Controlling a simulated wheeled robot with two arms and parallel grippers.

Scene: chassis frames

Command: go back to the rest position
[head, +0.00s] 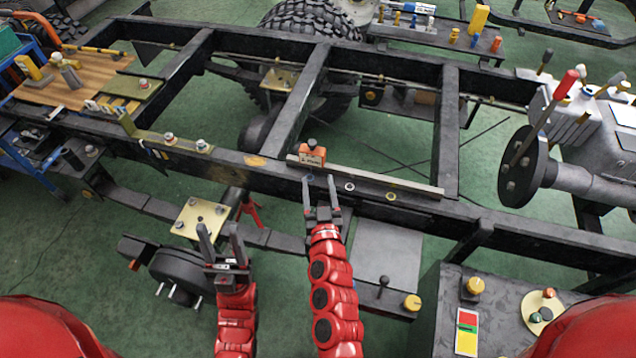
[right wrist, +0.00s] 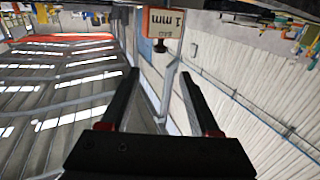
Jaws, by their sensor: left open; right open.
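My left gripper (head: 220,232) is open and empty, fingers pointing up the picture, in front of the near rail and beside a pale bolted plate (head: 200,217). My right gripper (head: 319,182) is open at the near side of the black chassis frame (head: 240,165), just below a small orange block (head: 312,153) on the rail. In the right wrist view, the right gripper's fingers (right wrist: 160,78) are apart with nothing held between them.
A long straight bar (head: 400,184) lies along the near rail. A dark bench (head: 440,310) with a yellow knob stands at lower right. A grey gearbox-like unit (head: 600,130) is at right. A wooden board (head: 75,85) with tools is at left. Green floor (head: 100,310) is open at lower left.

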